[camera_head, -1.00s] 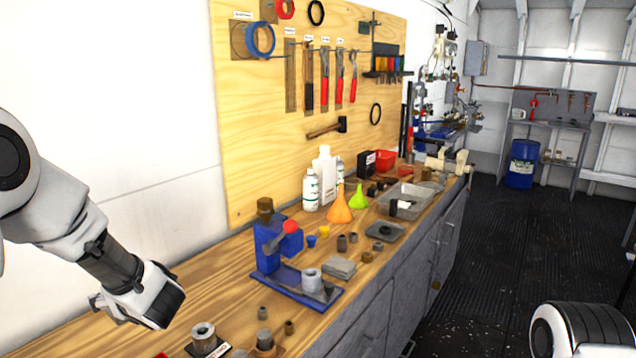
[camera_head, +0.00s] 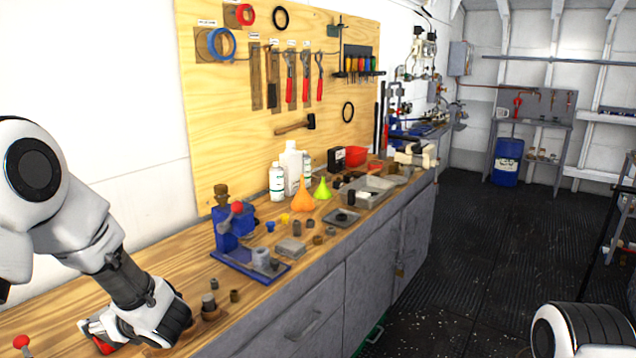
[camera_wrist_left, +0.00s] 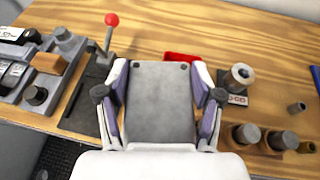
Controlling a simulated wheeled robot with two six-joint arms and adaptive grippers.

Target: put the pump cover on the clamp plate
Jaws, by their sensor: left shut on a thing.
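The pump cover looks to be the flat grey slab (camera_wrist_left: 160,105) with two dark dots near its far corners. It fills the space between the fingers of my left gripper (camera_wrist_left: 160,78), which is shut on it. In the head view this gripper (camera_head: 96,332) is low at the left over the bench, and the slab cannot be made out. A dark plate (camera_wrist_left: 80,112) with a red-knobbed lever lies left of the gripper in the wrist view and looks like the clamp plate. A red object (camera_wrist_left: 182,57) shows just beyond the slab, partly hidden. My right gripper is not in view.
A grey block with labelled parts (camera_wrist_left: 22,62) stands far left in the wrist view. Right of the gripper are a metal bushing (camera_wrist_left: 240,76) and dark cylinders (camera_wrist_left: 282,141). A blue press (camera_head: 236,240), bottles and funnels stand further along the bench. Bare wood (camera_wrist_left: 215,28) lies beyond the slab.

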